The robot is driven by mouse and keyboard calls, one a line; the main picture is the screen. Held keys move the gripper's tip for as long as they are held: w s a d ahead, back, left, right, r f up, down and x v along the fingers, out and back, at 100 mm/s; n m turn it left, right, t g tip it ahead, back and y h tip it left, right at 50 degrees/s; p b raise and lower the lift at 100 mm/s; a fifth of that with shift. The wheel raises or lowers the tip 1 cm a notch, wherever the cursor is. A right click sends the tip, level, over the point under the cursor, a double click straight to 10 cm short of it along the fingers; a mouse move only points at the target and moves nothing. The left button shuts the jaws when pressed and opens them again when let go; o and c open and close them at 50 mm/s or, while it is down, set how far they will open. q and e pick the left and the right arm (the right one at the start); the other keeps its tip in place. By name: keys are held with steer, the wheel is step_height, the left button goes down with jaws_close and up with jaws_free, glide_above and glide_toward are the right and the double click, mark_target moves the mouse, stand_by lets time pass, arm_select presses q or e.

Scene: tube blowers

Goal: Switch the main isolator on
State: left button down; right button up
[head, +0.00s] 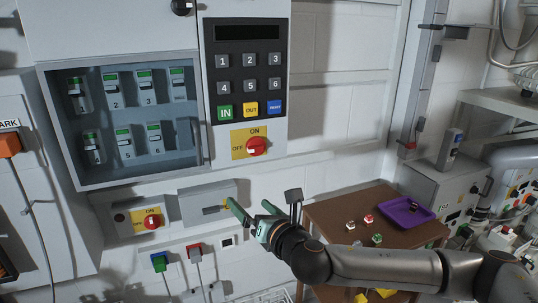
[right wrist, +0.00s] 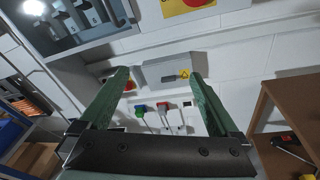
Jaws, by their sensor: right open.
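Two red rotary switches on yellow plates marked ON show in the head view. The upper switch (head: 257,147) sits below the keypad, also marked OFF; its pale handle mark seems to lie toward OFF. The lower switch (head: 152,221) is on a small grey wall box; its setting is too small to tell. I cannot tell which is the main isolator. My right gripper (head: 250,206) is open and empty, below the upper switch and right of the lower one. In the right wrist view (right wrist: 158,75) the lower switch (right wrist: 130,84) is partly hidden behind the left finger.
A grey box with a warning label (head: 192,206) is on the wall near my right gripper. A brown table (head: 325,215) with a purple tray (head: 428,218) stands to the right.

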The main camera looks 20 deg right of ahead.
mark_target(259, 150)
steer(key=d+r+n+t+h, duration=0.2)
steer(key=d+r+n, duration=0.1)
steer(key=d+r, duration=0.35)
steer(key=w, duration=1.3)
steer(key=shift+a, duration=0.15)
steer(key=shift+c, duration=0.2)
steer(key=c, duration=1.3)
